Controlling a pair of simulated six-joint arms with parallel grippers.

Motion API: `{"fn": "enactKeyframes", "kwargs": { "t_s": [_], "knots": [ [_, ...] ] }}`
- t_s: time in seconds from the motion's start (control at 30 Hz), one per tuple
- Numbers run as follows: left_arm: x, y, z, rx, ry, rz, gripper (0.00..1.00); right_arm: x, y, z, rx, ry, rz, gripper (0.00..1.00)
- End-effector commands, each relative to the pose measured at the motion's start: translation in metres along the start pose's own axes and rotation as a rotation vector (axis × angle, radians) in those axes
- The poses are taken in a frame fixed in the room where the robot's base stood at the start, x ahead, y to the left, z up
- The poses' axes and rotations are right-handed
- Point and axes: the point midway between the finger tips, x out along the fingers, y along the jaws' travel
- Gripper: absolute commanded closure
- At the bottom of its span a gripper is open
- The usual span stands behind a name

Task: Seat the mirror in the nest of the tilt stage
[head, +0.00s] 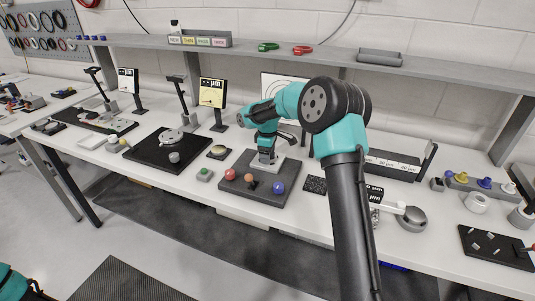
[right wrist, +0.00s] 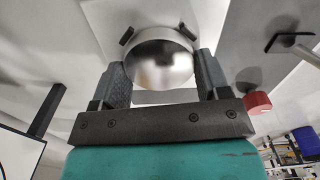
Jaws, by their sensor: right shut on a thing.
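The mirror (right wrist: 160,58) is a round silvery disc between the fingers of my right gripper (right wrist: 158,75) in the right wrist view. The gripper is shut on it. In the head view the right gripper (head: 266,158) points down over the tilt stage, a dark base plate (head: 236,193) with a pale block (head: 289,166) and red, orange and blue knobs. Short dark tabs (right wrist: 128,35) stand on the pale surface at the disc's far edge. The gripper hides the nest in the head view; I cannot tell whether the disc is seated. My left gripper is out of view.
A red knob (right wrist: 258,103) is close to the right finger in the wrist view. A small green-topped box (head: 204,174) and a round dish (head: 218,152) stand left of the stage. A dark speckled pad (head: 314,185) lies right of it. A shelf (head: 300,56) runs behind.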

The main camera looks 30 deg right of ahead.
Motion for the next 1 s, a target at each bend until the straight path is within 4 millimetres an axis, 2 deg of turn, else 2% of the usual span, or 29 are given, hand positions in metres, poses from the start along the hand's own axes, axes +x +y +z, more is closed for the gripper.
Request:
{"fn": "enactKeyframes", "kwargs": {
  "t_s": [0.07,0.1,0.4,0.73,1.0],
  "knots": [
    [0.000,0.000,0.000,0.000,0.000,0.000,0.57,0.002,0.000,0.000,0.000,-0.001,-0.003,0.58],
    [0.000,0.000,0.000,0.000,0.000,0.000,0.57,0.002,0.000,0.000,0.000,-0.002,-0.003,0.30],
    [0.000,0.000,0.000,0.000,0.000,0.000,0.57,0.003,-0.001,0.000,0.000,-0.002,-0.004,0.01],
    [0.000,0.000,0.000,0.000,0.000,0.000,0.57,-0.001,0.000,0.000,0.000,-0.001,-0.002,0.01],
    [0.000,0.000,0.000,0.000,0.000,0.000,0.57,-0.017,0.000,0.000,0.000,0.000,0.000,0.01]
  ]
}}
